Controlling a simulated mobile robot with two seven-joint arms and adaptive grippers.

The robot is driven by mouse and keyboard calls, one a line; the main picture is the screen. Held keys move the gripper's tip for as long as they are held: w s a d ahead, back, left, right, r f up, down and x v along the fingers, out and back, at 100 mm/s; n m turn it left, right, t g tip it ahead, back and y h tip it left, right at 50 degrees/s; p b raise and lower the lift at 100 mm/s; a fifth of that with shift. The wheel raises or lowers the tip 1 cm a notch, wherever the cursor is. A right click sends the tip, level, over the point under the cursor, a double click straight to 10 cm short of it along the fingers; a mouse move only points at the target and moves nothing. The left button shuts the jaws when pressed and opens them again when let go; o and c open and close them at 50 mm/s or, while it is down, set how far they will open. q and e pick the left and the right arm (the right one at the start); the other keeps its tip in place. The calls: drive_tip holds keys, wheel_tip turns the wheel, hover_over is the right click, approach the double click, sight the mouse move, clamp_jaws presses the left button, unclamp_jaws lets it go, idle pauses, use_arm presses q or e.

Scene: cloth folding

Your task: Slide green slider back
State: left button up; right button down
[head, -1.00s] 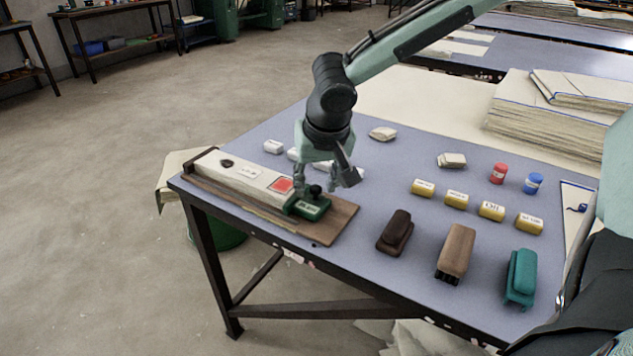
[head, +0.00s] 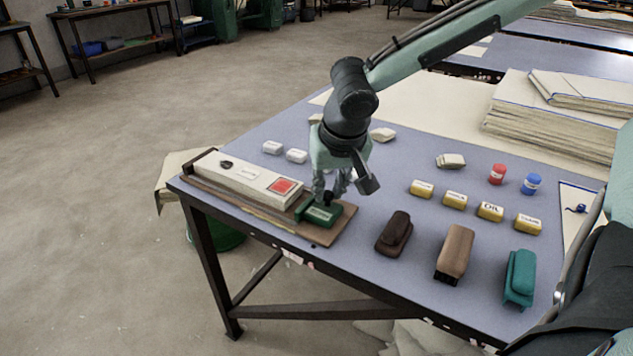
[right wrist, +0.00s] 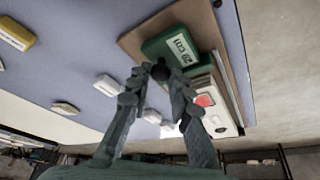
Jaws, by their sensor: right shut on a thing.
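The green slider (head: 320,213) sits on a brown wooden board (head: 338,228), just beyond the right end of a long white block with a red square (head: 283,187). My right gripper (head: 328,197) comes down over the slider and is shut on its black knob. In the right wrist view, the green slider (right wrist: 168,48) shows a white label reading 29 cm, and the black knob (right wrist: 160,72) lies between my right fingertips (right wrist: 158,75). My left gripper is not in view.
To the right on the blue table are a dark brush (head: 394,234), a tan brush (head: 455,253) and a teal brush (head: 520,278). Several yellow blocks (head: 455,200), a red can (head: 497,174) and a blue can (head: 532,184) stand behind them. Paper stacks (head: 555,110) fill the back right.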

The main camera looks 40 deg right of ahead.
drive_tip(key=shift+s+d+r, duration=0.1)
drive_tip(key=shift+s+d, duration=0.2)
drive_tip(key=shift+s, duration=0.25)
drive_tip(key=shift+s+f, duration=0.15)
drive_tip(key=shift+f, duration=0.05)
drive_tip(key=c, duration=1.4)
unclamp_jaws()
drive_tip(key=shift+s+d+r, duration=0.1)
drive_tip(key=shift+s, duration=0.05)
drive_tip(key=shift+r, duration=0.1)
drive_tip(key=shift+r, duration=0.35)
drive_tip(key=v, duration=1.1)
drive_tip(key=shift+s, duration=0.2)
